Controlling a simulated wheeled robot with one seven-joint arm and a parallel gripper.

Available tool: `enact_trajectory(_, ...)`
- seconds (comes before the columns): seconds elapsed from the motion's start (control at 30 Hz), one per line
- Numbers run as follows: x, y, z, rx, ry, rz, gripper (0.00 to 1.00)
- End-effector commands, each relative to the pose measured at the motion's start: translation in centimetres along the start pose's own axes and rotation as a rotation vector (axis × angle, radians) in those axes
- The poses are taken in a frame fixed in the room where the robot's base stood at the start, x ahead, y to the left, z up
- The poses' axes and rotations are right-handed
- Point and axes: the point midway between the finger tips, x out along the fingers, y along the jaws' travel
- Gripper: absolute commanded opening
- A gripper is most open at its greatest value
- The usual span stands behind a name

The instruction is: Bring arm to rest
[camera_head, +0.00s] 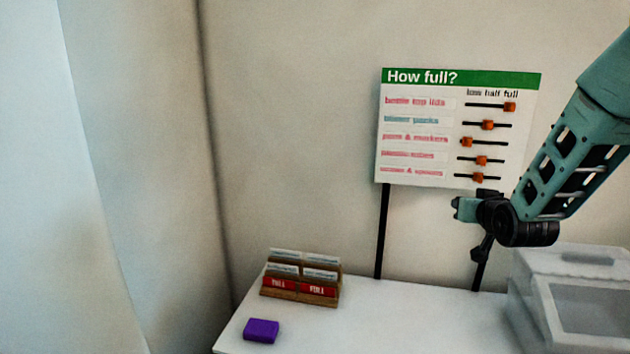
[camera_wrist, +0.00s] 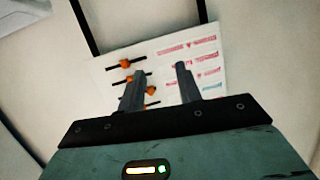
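My gripper (camera_head: 470,210) is raised in front of the lower right part of a white board titled "How full?" (camera_head: 420,130), at the end of my green arm. In the wrist view the two grey fingers of my gripper (camera_wrist: 159,85) stand apart with nothing between them, and the board (camera_wrist: 212,58) shows upside down beyond them. The board has several rows of labels, each with an orange slider on a black bar. I cannot tell whether the fingers touch the board.
A white table (camera_head: 400,325) stands below the board. On it are a purple block (camera_head: 261,331), a wooden card holder (camera_head: 300,290) with red "FULL" labels, and a pale lidded bin (camera_head: 540,290) at the right. The table's middle is clear. Black posts (camera_head: 382,235) hold the board.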

Motion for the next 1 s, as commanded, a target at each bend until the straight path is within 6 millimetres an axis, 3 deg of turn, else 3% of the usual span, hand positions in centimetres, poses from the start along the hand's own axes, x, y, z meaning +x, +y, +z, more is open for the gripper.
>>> enact_trajectory(0.03,-1.3,-3.3,2.0,-0.005,-0.086,-0.055,0.35)
enact_trajectory(0.2,-7.9,-11.9,8.1,-0.072,-0.391,-0.215,0.35)
enact_trajectory(0.27,-11.0,-14.3,10.2,-0.115,-0.494,-0.269,0.35)
enact_trajectory(0.4,-19.1,-18.2,15.1,-0.251,-0.728,-0.385,0.35)
enact_trajectory(0.5,-25.3,-19.2,18.3,-0.375,-0.886,-0.451,0.35)
enact_trajectory(0.6,-30.8,-18.8,20.8,-0.501,-1.019,-0.492,0.35)
enact_trajectory(0.7,-34.9,-17.8,22.4,-0.606,-1.118,-0.512,0.35)
enact_trajectory(0.83,-37.7,-16.8,23.4,-0.687,-1.189,-0.519,0.35)
enact_trajectory(1.0,-38.5,-16.4,23.5,-0.708,-1.211,-0.518,0.35)
